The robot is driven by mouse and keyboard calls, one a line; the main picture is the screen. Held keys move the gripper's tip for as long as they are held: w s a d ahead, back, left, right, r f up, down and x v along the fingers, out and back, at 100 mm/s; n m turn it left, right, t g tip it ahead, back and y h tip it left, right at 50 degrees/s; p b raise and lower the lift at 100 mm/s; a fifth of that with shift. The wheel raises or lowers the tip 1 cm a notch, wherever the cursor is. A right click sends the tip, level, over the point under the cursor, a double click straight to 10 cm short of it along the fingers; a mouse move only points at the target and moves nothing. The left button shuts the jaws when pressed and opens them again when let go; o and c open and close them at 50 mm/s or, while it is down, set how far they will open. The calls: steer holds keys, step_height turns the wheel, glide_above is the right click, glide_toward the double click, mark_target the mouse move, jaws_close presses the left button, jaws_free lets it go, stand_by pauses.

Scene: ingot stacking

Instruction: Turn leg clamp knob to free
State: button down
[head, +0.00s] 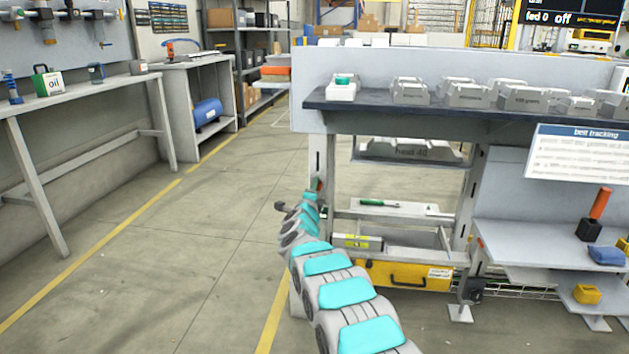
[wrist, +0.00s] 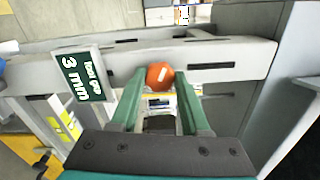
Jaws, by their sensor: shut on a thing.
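The clamp knob (wrist: 160,75) is a round orange ball in the middle of the wrist view, against the grey bench leg (wrist: 235,55). My gripper (wrist: 160,80) has green fingers, shut on the knob with one finger on each side. A dark green sign (wrist: 83,77) beside the leg reads "leg gap 3 mm". In the head view my arm reaches forward to the front left leg (head: 321,158) of the workbench.
The workbench (head: 420,112) carries several grey ingots and a white box with a teal top (head: 342,86). Below are a shelf with a green-handled tool (head: 379,203) and a yellow drawer (head: 405,275). A side table (head: 80,92) stands left. The floor between is clear.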

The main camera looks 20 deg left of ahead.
steer(key=n+p, duration=0.4)
steer(key=shift+n+p, duration=0.4)
steer(key=shift+f, duration=0.1)
stand_by(0.3)
steer(key=shift+c, duration=1.9)
jaws_free()
steer(key=b+v, duration=0.1)
steer(key=v, duration=0.6)
steer(key=shift+s, duration=0.4)
steer(key=shift+d, duration=0.1)
